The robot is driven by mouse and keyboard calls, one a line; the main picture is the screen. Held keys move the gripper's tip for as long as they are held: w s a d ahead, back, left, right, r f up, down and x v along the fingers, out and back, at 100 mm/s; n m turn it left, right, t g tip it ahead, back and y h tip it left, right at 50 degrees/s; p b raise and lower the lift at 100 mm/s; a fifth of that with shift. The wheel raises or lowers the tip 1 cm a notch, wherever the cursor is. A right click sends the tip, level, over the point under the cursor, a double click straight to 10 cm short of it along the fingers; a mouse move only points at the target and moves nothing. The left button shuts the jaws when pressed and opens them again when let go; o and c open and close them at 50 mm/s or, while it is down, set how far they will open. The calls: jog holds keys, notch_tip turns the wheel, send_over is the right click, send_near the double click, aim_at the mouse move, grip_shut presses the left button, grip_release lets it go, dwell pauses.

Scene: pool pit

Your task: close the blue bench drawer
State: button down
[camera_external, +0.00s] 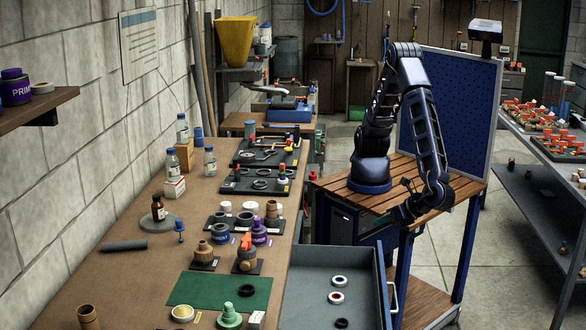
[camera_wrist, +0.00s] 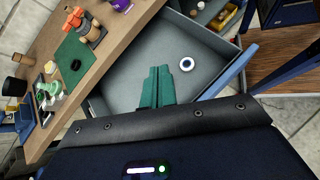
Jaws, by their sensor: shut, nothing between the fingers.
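The grey-blue drawer (camera_external: 308,296) stands open, pulled out to the right from the brown workbench at the bottom of the outside view. A pale handle (camera_external: 393,296) is on its right-hand front face. It also shows open in the wrist view (camera_wrist: 122,78), with a white-and-dark ring (camera_wrist: 187,64) inside. My gripper (camera_wrist: 157,70) has its teal fingers together and empty, seen over the drawer's interior. In the outside view, my gripper (camera_external: 396,215) is above and beyond the drawer, apart from it; its fingertips are hard to make out there. The handle is not clear in the wrist view.
The workbench (camera_external: 115,282) holds bottles, fittings, black trays and a green mat (camera_external: 205,292). My arm's wooden-topped stand (camera_external: 455,190) has blue legs (camera_external: 402,285) close to the drawer's front. A grey shelf unit (camera_external: 545,215) stands at right, with bare floor between.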

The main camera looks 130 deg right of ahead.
jog(key=s+a+f+n+t+h, duration=0.1)
jog(key=s+a+f+n+t, duration=0.3)
jog(key=s+a+f, duration=0.5)
jog(key=s+a+f+n+t, duration=0.3)
jog(key=s+a+f+n, duration=0.15)
jog(key=a+f, duration=0.75)
jog(key=s+d+f+x, duration=0.1)
jog(key=x, duration=1.4)
jog(key=shift+s+m, duration=0.25)
jog(key=shift+m, duration=0.1)
jog(key=shift+d, duration=0.1)
send_over(303, 302)
jog(key=shift+s+a, duration=0.25)
jog(key=shift+s, duration=0.05)
jog(key=shift+w+d, duration=0.25)
